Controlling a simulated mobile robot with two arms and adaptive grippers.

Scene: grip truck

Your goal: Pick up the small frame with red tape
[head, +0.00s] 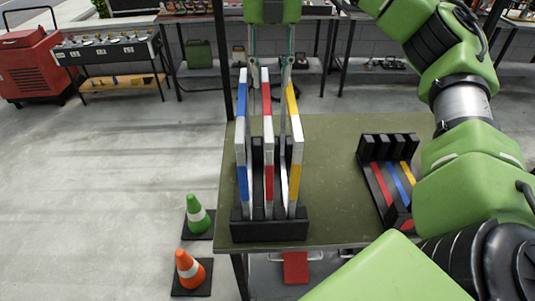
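A frame with red tape (267,129) stands upright in the middle of a black rack (270,231), on the left part of the table. A blue-taped frame (242,183) stands to its left and a yellow-taped frame (295,181) to its right. My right gripper (270,72) comes in from the top, above and behind the rack. Its two fingers are apart, seen on either side of the red-taped frame's upper end. I cannot tell whether they touch it. My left gripper is not in view.
A second black rack (371,150) with red, blue and yellow strips stands to the right on the green table (335,160), partly near my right arm. Green (195,208) and orange (187,265) cones stand on the floor at left. The tabletop between the racks is clear.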

